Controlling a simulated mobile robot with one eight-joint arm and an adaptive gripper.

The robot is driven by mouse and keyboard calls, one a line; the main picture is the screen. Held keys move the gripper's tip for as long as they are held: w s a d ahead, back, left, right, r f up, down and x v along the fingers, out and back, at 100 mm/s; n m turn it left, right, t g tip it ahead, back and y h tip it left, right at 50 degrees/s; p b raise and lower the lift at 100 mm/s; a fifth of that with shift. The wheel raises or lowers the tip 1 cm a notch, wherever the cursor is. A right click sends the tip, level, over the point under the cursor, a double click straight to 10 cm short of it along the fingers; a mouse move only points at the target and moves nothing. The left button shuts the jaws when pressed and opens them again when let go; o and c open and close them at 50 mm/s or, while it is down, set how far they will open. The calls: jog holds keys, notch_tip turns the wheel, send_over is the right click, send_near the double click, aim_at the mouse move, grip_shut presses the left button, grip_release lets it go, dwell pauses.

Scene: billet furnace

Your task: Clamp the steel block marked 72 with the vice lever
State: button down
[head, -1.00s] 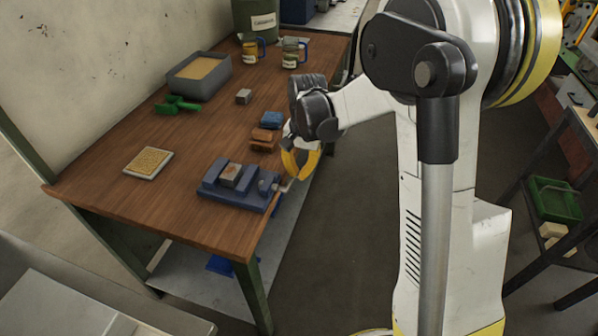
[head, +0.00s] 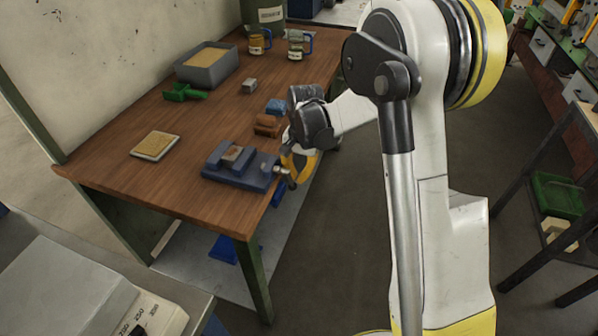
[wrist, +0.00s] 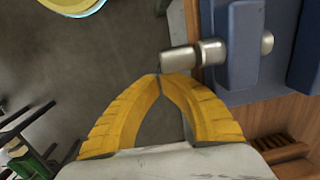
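The blue vice (head: 228,174) sits at the near right corner of the wooden bench. A grey steel block with a brownish top (head: 237,154) lies in it between the jaws; I cannot read its mark. The vice's silver lever (wrist: 180,59) sticks out at the bench edge in the wrist view, beside the vice body (wrist: 245,45). My gripper (wrist: 160,77) has its yellow fingers' tips together, with no object between them. The tips are right by the lever's end; I cannot tell whether they touch. In the head view my gripper (head: 294,172) is beside the vice's right end.
A small grey block (head: 249,86), green tool (head: 184,92), grey tray (head: 207,78), tan plate (head: 154,146) and mugs (head: 257,44) stand on the bench. Open floor lies right of the bench.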

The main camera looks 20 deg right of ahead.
jog(key=shift+s+a+f, duration=0.45)
jog(key=shift+s+a, duration=0.05)
jog(key=shift+s, duration=0.2)
jog(key=shift+s+a+f, duration=0.1)
dwell(0.4)
jog(key=shift+w+d, duration=0.35)
jog(key=w+d+r+p, duration=0.3)
jog(key=w+d+r, duration=0.1)
jog(key=w+d, duration=0.4)
jog(key=shift+w+d+r, duration=0.15)
jog(key=shift+w+r, duration=0.2)
jog(key=shift+w, duration=0.2)
